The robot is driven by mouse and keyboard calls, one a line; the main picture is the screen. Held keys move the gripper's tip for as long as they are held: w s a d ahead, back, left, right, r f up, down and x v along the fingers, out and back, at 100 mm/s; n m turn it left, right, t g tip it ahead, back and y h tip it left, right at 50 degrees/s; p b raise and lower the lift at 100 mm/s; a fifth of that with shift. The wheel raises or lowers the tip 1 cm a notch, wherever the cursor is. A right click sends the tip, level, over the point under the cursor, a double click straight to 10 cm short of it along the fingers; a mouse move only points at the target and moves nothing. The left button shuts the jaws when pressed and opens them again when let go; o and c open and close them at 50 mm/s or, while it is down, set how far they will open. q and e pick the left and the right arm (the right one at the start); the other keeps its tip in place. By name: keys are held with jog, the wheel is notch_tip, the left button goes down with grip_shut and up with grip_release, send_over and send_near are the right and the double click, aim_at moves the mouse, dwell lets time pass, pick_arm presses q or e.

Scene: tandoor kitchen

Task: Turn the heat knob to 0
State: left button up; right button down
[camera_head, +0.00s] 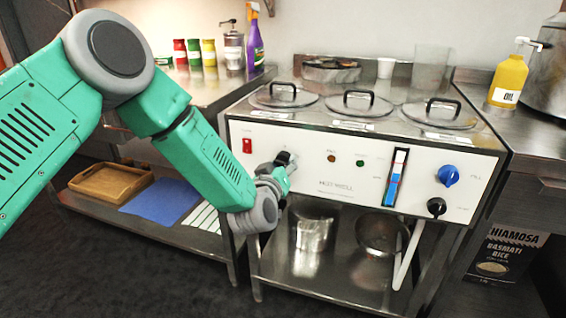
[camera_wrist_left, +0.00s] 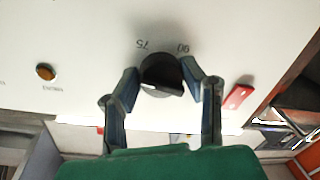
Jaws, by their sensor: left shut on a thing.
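The heat knob (camera_head: 286,157) is a dark round knob on the left part of the white front panel (camera_head: 335,185) of the counter unit. In the head view my left gripper (camera_head: 282,170) reaches it from below and mostly hides it. In the left wrist view the black knob (camera_wrist_left: 162,72) sits between the two fingers of my left gripper (camera_wrist_left: 160,77), which is shut on its sides. The printed numbers 75 and 90 show upside down beside the knob. My right gripper is not in view.
Left of the knob is a red switch (camera_head: 247,145); right of it are small lamps (camera_head: 331,158), a level gauge (camera_head: 396,177), a blue knob (camera_head: 448,175) and a black valve (camera_head: 436,206). Lidded pots (camera_head: 360,104) sit above. A lower shelf (camera_head: 330,278) holds metal pots.

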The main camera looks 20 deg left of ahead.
pick_arm(q)
jog(key=n, duration=0.3)
jog(key=shift+w+a+r, duration=0.15)
jog(key=shift+a+r, duration=0.05)
jog(key=shift+r, duration=0.2)
jog(key=shift+n, duration=1.2)
jog(key=n, duration=0.4)
jog(key=shift+f+h+b, duration=0.1)
jog(key=shift+h+b, duration=0.3)
jog(key=n+b, duration=0.1)
jog(key=n, duration=0.1)
jog(key=n+b, duration=0.1)
jog(key=n, duration=0.1)
jog(key=shift+a+f+n+h, duration=0.1)
jog(key=shift+a+n+h, duration=0.05)
jog(key=shift+n+h, duration=0.15)
jog(key=n+b, duration=0.3)
jog(key=n, duration=0.1)
jog(key=shift+f+n, duration=0.1)
jog(key=shift+n, duration=0.2)
jog(key=shift+h, duration=0.3)
jog(key=shift+f, duration=0.1)
